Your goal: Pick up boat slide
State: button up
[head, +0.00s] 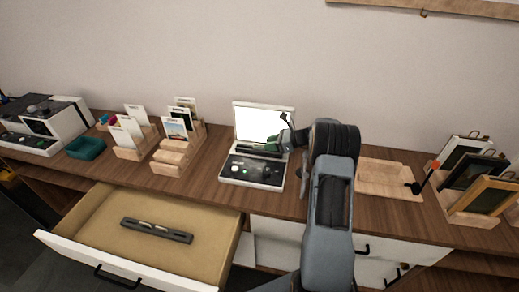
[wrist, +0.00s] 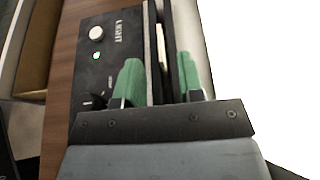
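I cannot make out a boat picture on any slide. Several white-edged slides stand in wooden racks left of centre; one picture slide (head: 175,129) faces forward, its motif too small to read. My gripper (head: 278,137) is over the white and black light box (head: 254,170) with its lit screen. In the wrist view my gripper (wrist: 160,82) has its green fingers apart, one on each side of a black slotted bar on the light box (wrist: 88,70). A thin pale edge (wrist: 161,45) shows in the slot beyond the fingertips; I cannot tell if it is a slide.
An open drawer (head: 120,262) with a dark bar-shaped object (head: 156,230) juts out at the lower left. A teal tray (head: 85,147) and a white device (head: 62,117) stand left. A wooden tray (head: 385,190) and framed pictures (head: 490,195) stand right.

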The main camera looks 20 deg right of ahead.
aim_at(259, 149)
jog(key=x, duration=0.3)
grip_shut()
dwell(0.3)
